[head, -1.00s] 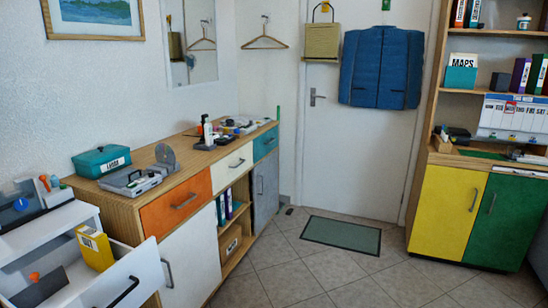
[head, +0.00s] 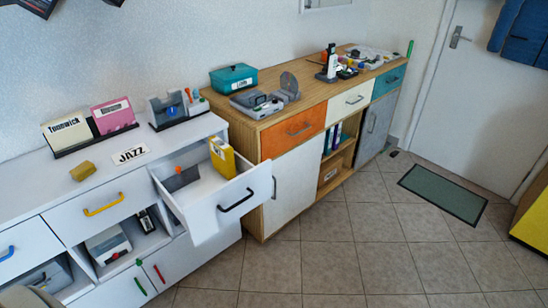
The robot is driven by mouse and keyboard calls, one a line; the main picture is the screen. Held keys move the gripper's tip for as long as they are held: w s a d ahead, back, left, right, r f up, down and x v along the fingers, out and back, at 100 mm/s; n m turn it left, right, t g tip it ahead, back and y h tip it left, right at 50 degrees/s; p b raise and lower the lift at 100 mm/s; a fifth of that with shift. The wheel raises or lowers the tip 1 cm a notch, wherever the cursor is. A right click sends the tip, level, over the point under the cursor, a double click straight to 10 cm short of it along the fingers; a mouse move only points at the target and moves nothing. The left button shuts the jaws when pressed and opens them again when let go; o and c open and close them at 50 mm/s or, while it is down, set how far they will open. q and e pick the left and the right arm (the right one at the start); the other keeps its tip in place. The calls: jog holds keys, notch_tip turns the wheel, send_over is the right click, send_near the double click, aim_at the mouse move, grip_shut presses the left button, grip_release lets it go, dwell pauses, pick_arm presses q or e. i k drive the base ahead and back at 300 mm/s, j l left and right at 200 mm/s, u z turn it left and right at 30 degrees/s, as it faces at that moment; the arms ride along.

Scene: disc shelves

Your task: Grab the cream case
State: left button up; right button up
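A cream case (head: 67,132) with dark lettering stands upright, leaning back slightly, in a dark holder on top of the white cabinet at the left in the head view. A pink case (head: 113,115) stands right beside it in the same holder. The front face of the cream case is in clear view, and its lower edge meets the holder.
The white cabinet (head: 205,130) has an open drawer (head: 220,205) holding a yellow case (head: 222,157). A yellow block (head: 82,171) and a JAZZ label (head: 130,154) lie in front of the holder. The tiled floor (head: 340,250) is clear.

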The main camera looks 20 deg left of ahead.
aim_at(70, 131)
jog(key=u, duration=2.15)
jog(key=i+j+z, duration=0.15)
jog(key=i, duration=0.25)
